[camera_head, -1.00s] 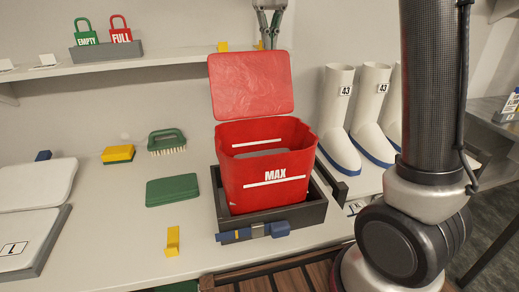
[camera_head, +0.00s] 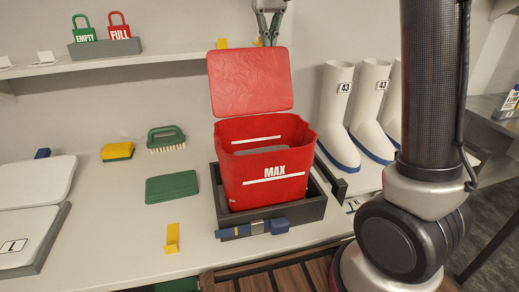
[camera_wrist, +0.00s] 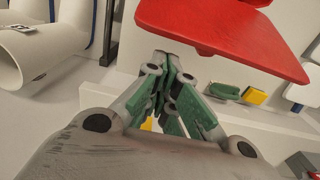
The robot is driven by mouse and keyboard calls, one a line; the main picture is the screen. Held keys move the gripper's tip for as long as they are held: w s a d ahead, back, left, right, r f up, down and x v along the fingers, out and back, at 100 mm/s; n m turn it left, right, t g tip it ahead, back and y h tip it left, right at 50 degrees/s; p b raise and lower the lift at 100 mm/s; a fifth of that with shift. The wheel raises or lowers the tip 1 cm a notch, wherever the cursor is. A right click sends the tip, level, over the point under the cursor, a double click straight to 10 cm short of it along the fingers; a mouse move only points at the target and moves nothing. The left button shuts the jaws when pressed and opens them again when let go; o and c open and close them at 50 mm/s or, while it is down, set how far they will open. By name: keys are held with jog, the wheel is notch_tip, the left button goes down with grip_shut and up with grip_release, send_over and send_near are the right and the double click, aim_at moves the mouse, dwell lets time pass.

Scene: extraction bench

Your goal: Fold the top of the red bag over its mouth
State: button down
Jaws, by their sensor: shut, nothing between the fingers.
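The red bag (camera_head: 262,180) with a white MAX line stands open and upright in a dark tray (camera_head: 225,217). Its top flap (camera_head: 251,82) stands up behind the mouth, leaning back, not covering it. My gripper (camera_head: 268,42) is shut and empty, pointing down just behind the flap's upper edge. Its fingertips are partly hidden behind the flap in the head view. In the wrist view my gripper (camera_wrist: 172,58) has its green fingers together, close to the red flap (camera_wrist: 225,25); I cannot tell whether they touch.
A shelf (camera_head: 150,63) with green and red padlock tags runs behind. White boots (camera_head: 335,110) stand right of the bag. A green pad (camera_head: 172,188), a brush (camera_head: 166,139), a sponge (camera_head: 117,151) and a yellow clip (camera_head: 172,239) lie left. A blue clip (camera_head: 254,228) sits at the tray's front.

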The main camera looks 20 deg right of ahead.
jog(key=shift+f, duration=0.1)
dwell(0.5)
jog(key=shift+f, duration=1.9)
jog(key=s, duration=1.8)
jog(key=shift+s, duration=0.35)
notch_tip(320, 180, up, 7)
